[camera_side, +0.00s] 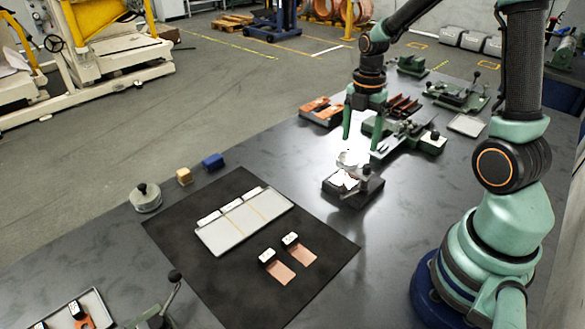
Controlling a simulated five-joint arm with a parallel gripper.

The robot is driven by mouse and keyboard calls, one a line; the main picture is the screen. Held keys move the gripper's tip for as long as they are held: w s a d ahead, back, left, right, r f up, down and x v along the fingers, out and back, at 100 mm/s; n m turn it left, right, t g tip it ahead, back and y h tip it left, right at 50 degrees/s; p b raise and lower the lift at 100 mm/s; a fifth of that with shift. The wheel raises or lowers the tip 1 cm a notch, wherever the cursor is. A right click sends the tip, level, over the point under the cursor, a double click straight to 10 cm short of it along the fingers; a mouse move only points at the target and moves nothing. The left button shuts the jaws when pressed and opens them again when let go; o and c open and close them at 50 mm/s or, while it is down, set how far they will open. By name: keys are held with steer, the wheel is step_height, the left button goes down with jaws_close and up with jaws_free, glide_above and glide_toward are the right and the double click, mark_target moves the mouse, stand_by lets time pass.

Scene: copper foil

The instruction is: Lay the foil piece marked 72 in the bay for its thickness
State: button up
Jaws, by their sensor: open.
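Two copper foil pieces lie flat on the black mat (190,262), the nearer one (281,273) and the farther one (303,255). Each has a small black-and-white tag block at its upper left end. The marks on the tags are too small to read, so I cannot tell which is 72. A pale tray (228,238) on the mat is split into three bays by yellow lines, with white labels along its far edge. The bays look empty; the labels are unreadable. My gripper (360,145) is open, fingers pointing down, well beyond the foils to the upper right.
A dark block fixture (345,195) with a bright top stands below my gripper. Green tooling (405,137) and an orange-topped item (321,112) sit behind. A round grey weight (146,200), wooden cube (184,176) and blue block (213,161) stand left of the mat.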

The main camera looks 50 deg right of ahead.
step_height(320, 180, down, 8)
steer(key=shift+r, duration=0.1)
stand_by(0.4)
jaws_close()
steer(key=shift+w+d+r, duration=0.1)
steer(key=shift+d, duration=1.25)
steer(key=shift+w+d, duration=0.1)
steer(key=shift+d, duration=1.25)
stand_by(0.5)
step_height(320, 180, up, 7)
stand_by(1.1)
